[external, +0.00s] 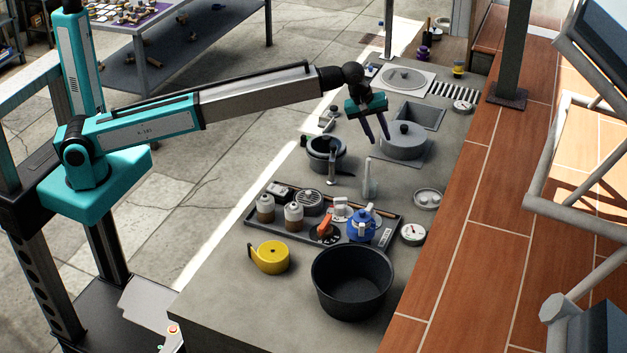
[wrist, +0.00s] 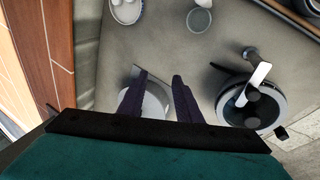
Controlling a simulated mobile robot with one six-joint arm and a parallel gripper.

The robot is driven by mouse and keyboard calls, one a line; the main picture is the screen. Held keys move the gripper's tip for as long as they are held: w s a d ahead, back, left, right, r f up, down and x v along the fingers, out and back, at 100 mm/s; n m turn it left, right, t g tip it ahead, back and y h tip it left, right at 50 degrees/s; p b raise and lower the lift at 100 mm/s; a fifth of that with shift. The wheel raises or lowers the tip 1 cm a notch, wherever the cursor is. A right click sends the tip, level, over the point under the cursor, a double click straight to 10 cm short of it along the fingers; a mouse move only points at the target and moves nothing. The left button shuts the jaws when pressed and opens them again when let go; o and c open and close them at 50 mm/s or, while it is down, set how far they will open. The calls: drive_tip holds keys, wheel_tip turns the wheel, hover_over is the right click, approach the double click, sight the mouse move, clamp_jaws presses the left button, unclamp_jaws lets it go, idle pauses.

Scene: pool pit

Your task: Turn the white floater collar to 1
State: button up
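My gripper (external: 380,139) hangs fingers-down above the counter, just left of a grey lidded round vessel in the external view. Its two dark fingers are apart with nothing between them, as the wrist view also shows (wrist: 159,78). A white round piece with small grey knobs (external: 427,199) sits on the counter's right side and may be the floater. It shows in part at the top of the wrist view (wrist: 126,9), well away from the fingers. I cannot make out its collar marks or setting.
The grey lidded vessel (external: 403,142) is beside the fingers. A dark pot with a lever (external: 325,155) and a pale upright cylinder (external: 370,180) stand nearby. A dark tray (external: 385,243) holds bottles, a blue pot and valves. A black tub (external: 352,300) and yellow tape reel (external: 271,258) are in front.

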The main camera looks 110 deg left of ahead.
drive_tip(key=w+d+r+g+h+p, duration=0.1)
drive_tip(key=w+d+r, duration=0.1)
drive_tip(key=d, duration=1)
drive_tip(key=w+d+r+g+p, duration=0.1)
drive_tip(key=w+d+r, duration=0.2)
drive_tip(key=d, duration=0.9)
drive_tip(key=w+d+r+g+h+p, duration=0.1)
drive_tip(key=w+d+r, duration=0.2)
drive_tip(key=d, duration=0.9)
drive_tip(key=shift+d+r+n+g+h, duration=0.3)
drive_tip(key=shift+d+r, duration=0.05)
drive_tip(key=shift+r, duration=0.45)
drive_tip(key=shift+f, duration=0.1)
drive_tip(key=b, duration=0.6)
hover_over(362, 224)
wheel_tip(362, 224, down, 6)
drive_tip(key=shift+r, duration=0.2)
drive_tip(key=shift+f+p, duration=1.25)
drive_tip(key=shift+f, duration=2.75)
clamp_jaws()
